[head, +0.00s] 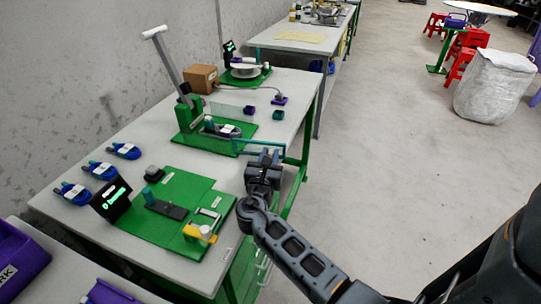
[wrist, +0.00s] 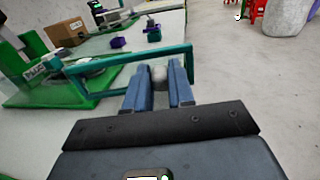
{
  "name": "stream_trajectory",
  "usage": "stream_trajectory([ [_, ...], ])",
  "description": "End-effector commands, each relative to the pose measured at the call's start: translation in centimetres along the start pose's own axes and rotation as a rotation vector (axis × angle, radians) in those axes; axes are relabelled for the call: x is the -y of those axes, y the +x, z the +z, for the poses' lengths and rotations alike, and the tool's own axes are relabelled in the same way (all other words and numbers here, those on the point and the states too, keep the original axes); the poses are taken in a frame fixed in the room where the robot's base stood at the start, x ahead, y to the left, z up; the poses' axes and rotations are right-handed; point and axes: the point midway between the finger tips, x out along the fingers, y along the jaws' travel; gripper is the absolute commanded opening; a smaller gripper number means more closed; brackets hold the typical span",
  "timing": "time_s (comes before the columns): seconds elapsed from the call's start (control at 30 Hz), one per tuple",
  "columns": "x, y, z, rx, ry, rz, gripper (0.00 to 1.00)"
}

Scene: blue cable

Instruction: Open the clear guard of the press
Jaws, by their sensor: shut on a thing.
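The press (head: 190,112) stands on a green base on the table, with a grey lever topped by a white handle reaching up to the left. Its clear guard (head: 250,140) is a teal-edged frame standing out from the press toward the right table edge. In the wrist view the guard (wrist: 130,58) crosses in front of my fingers, its far upright just beyond them. My gripper (head: 265,155) is at the guard's outer end. In the wrist view my gripper (wrist: 160,78) has its fingers shut on a pale rounded knob (wrist: 160,72) at the guard; its attachment is partly hidden.
A green fixture board (head: 175,222) with a small black screen lies nearer on the table. Several blue parts (head: 100,170) lie at the left. A cardboard box (head: 201,78) and small bins (head: 278,115) sit behind.

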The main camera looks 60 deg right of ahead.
Motion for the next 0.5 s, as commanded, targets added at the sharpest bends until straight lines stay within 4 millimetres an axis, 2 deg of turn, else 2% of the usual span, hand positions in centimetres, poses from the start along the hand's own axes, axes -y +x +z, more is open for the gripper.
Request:
stream_trajectory([
  [0.23, -0.12, 0.04, 0.08, 0.001, 0.002, 0.003, 0.0],
  [0.27, -0.13, 0.04, 0.08, 0.001, 0.002, 0.003, 0.26],
  [0.5, -0.06, 0.03, 0.04, 0.0, 0.001, 0.002, 0.49],
])
